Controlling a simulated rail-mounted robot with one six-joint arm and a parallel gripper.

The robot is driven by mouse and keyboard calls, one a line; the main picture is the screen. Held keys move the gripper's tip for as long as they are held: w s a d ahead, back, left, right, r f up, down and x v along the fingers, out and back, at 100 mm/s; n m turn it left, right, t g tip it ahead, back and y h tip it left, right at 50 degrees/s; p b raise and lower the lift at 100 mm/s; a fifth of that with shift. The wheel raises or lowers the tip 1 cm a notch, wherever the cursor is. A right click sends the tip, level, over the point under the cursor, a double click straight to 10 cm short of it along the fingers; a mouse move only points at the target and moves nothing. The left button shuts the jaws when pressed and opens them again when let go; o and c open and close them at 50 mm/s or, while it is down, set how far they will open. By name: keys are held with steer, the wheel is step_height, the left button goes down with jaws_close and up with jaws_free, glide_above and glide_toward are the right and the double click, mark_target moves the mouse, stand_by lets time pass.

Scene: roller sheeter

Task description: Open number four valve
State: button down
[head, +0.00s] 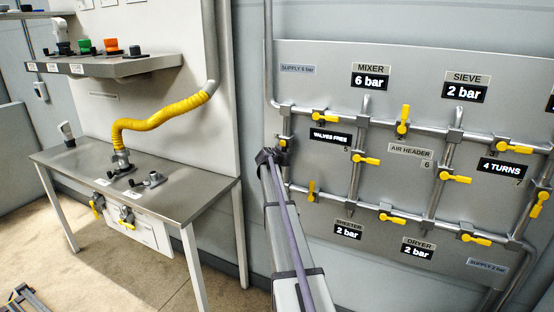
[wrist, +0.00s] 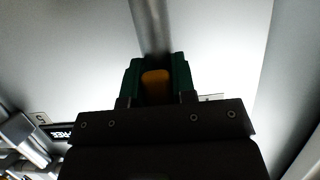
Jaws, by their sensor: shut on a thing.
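My gripper (head: 277,151) is at the left vertical pipe of the grey panel, and my arm reaches up to it from below. It is shut on a yellow valve handle (wrist: 155,78), which shows between the green fingers (wrist: 156,88) in the wrist view. A bit of this yellow handle (head: 283,143) also shows beside my gripper in the head view. No number four label is visible; my gripper covers much of this spot. It is the leftmost valve in the row whose labels 5 (head: 345,149), 6 (head: 427,163) and 7 (head: 518,183) can be read.
Several other yellow-handled valves sit on the pipes, the nearest at the top (head: 323,116), right (head: 366,160) and below (head: 311,191). A "VALVES FREE" sign (head: 330,136) is right of my gripper. A metal table (head: 150,170) with a yellow hose (head: 160,112) stands left.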

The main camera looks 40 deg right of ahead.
steer(key=c, duration=0.9)
jaws_free()
steer(key=shift+c, duration=0.2)
steer(key=p+v, duration=0.4)
steer(key=v, duration=0.6)
steer(key=shift+a+r, duration=0.2)
steer(key=shift+a, duration=0.15)
steer(key=shift+s, duration=0.15)
